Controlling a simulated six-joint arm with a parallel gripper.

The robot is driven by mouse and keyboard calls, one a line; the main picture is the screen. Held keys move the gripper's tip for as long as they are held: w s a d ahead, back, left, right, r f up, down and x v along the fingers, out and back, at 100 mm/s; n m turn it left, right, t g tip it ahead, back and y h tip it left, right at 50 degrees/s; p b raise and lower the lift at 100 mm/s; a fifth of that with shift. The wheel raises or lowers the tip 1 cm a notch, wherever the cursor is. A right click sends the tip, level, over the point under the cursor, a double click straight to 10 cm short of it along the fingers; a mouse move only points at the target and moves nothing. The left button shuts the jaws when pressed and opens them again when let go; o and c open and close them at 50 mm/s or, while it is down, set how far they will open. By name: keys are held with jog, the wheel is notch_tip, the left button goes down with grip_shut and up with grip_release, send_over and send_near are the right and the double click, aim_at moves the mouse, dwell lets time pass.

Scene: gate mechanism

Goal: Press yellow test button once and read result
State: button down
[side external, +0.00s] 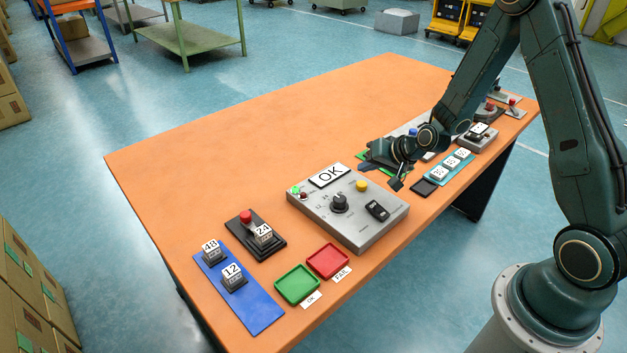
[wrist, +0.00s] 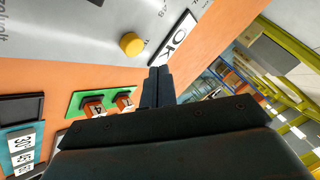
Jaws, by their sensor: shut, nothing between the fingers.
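The grey tester box (side external: 346,222) sits on the orange table. Its yellow button (side external: 361,186) is at the far edge of its top and also shows in the wrist view (wrist: 132,44). A white plate reading OK (side external: 328,175) stands at the box's far side, also in the wrist view (wrist: 177,40). A green lamp (side external: 295,190) looks bright beside a dark red one (side external: 304,196). A black knob (side external: 339,203) and a black switch (side external: 377,210) are on top. My gripper (side external: 364,167) is shut and empty, beyond the box and apart from the button; its fingertips (wrist: 159,71) point toward the OK plate.
A green OK tray (side external: 297,284) and red FAIL tray (side external: 328,261) lie in front. A black stand (side external: 256,236) holds block 23. A blue mat (side external: 253,310) carries blocks 48 and 12. A teal tray (side external: 437,177) holds numbered blocks. The table's far left is clear.

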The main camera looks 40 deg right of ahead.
aim_at(365, 186)
jog(key=shift+r, duration=1.4)
jog(key=shift+a+r, duration=0.15)
jog(key=shift+r, duration=0.15)
jog(key=s+a+r+n+g, duration=0.1)
jog(key=s+a+r+n, duration=0.2)
jog(key=s+r, duration=0.3)
jog(key=s+a+r+n+g, duration=0.1)
jog(key=s+a+r+n, duration=0.15)
jog(key=r, duration=0.55)
jog(key=s+a+r+n, duration=0.1)
jog(key=s+r, duration=0.2)
jog(key=s, duration=0.7)
jog(key=s+a+r+n+g+h, duration=0.1)
jog(key=s+r, duration=0.3)
jog(key=s, duration=0.6)
jog(key=shift+a+r+g, duration=0.2)
jog(key=shift+a+g, duration=0.1)
jog(key=shift+a, duration=0.3)
